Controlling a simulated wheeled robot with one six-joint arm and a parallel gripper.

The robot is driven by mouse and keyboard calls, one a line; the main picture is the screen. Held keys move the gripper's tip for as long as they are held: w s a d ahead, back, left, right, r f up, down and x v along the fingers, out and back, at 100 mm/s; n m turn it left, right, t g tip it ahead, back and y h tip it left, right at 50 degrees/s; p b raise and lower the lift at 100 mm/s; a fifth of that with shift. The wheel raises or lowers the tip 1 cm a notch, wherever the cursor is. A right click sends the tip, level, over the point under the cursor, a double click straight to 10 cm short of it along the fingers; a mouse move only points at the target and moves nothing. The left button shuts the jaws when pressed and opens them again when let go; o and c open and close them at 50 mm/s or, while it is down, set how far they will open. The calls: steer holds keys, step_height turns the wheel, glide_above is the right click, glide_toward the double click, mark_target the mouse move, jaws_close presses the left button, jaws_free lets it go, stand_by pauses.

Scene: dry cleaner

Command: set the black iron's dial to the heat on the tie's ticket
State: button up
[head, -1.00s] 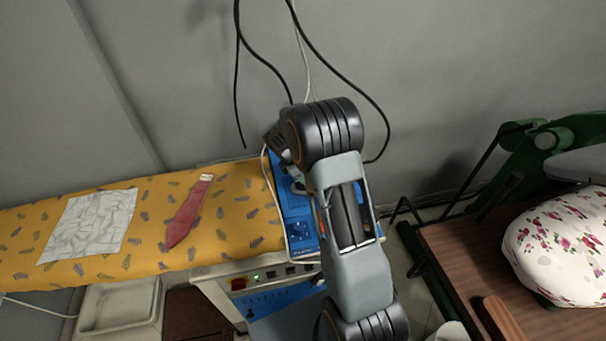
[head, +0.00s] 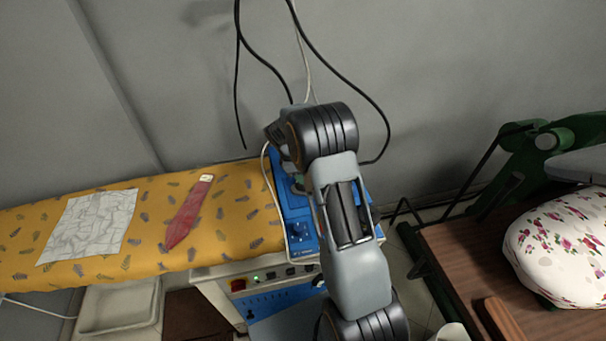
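A red tie (head: 187,215) lies on the yellow patterned ironing board (head: 240,215), with a small pale ticket (head: 206,178) at its far end. The ticket's writing is too small to read. A blue tray-like stand (head: 296,228) sits at the board's right end, partly behind my arm. I cannot make out the black iron or its dial; my arm covers much of that area. My arm reaches over the stand, and its wrist hides my gripper, so its fingers do not show.
A crumpled white cloth (head: 90,226) lies on the board's left. Black cables (head: 377,100) hang behind my arm. A control panel (head: 275,275) is below the board. At right are a brown table (head: 455,260), a floral padded form (head: 560,245) and a green press frame (head: 540,150).

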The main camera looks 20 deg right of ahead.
steer(key=o, duration=0.9)
steer(key=shift+r, duration=0.1)
steer(key=b+v, duration=0.1)
steer(key=v, duration=1.2)
steer(key=shift+r+b, duration=0.3)
steer(key=shift+r, duration=0.05)
steer(key=shift+w+a, duration=0.1)
